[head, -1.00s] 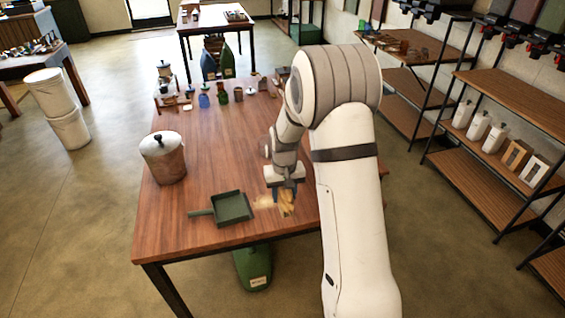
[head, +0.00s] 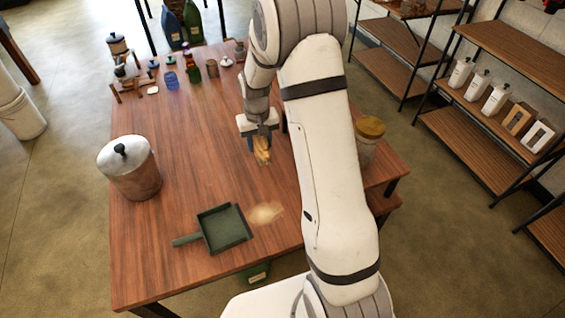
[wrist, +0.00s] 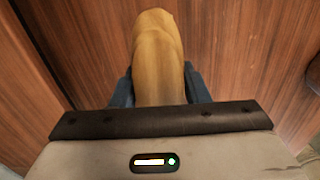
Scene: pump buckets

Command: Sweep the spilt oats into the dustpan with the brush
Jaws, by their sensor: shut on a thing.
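My gripper (head: 261,142) is shut on the brush (head: 262,157), which has a tan body and points down over the table. In the wrist view the brush (wrist: 158,55) stands between the blue fingers. The oats (head: 265,213) lie as a small pale patch on the wooden table. The green dustpan (head: 226,229) lies flat just left of the oats, its handle pointing left. The brush is beyond the oats, farther from the table's near edge. I cannot tell whether its tip touches the table.
A lidded metal pot (head: 130,170) stands at the table's left. Small jars and bottles (head: 190,72) line the far end. A jar with a tan lid (head: 369,135) stands right of my arm. The table's middle (head: 195,130) is clear.

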